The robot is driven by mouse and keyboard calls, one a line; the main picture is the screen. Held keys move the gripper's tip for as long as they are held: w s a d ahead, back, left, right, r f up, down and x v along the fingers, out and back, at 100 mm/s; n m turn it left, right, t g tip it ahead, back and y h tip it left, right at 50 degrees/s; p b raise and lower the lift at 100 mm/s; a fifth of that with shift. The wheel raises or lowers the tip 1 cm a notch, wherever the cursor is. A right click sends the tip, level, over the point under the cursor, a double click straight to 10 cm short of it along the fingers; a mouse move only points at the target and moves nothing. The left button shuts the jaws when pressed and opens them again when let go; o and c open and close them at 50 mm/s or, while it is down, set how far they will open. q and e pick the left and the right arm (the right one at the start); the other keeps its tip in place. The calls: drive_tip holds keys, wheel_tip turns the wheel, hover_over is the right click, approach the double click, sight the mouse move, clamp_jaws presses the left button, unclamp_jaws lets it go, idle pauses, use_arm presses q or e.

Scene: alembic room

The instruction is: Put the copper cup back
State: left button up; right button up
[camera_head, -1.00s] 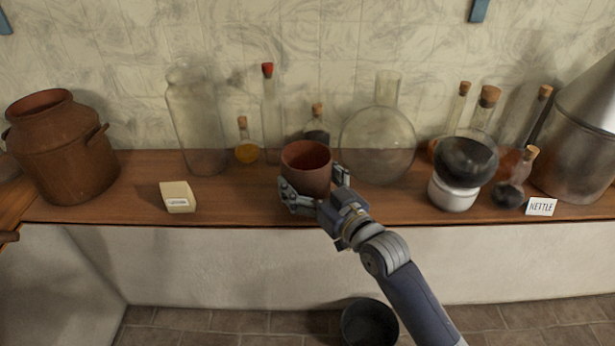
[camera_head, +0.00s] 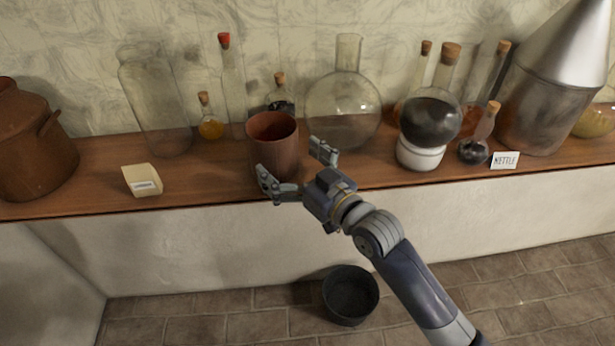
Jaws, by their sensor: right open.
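The copper cup (camera_head: 273,143) is a reddish-brown cylinder standing upright on the wooden shelf (camera_head: 215,180), near its front edge. My right gripper (camera_head: 293,168) is open just in front and to the right of the cup. One finger is at the cup's lower front, the other is off to its right. Whether the near finger touches the cup I cannot tell. My left gripper is not in view.
A round flask (camera_head: 343,115) and a corked dark bottle (camera_head: 281,98) stand close behind the cup. A NETTLE card (camera_head: 504,160) and a dark flask (camera_head: 430,122) are at right. A dark bucket (camera_head: 350,296) sits on the floor.

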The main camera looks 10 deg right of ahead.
drive_tip(key=b+v, duration=0.1)
drive_tip(key=v, duration=0.6)
drive_tip(key=shift+s, duration=0.15)
drive_tip(key=shift+d+f, duration=0.1)
drive_tip(key=shift+d, duration=0.05)
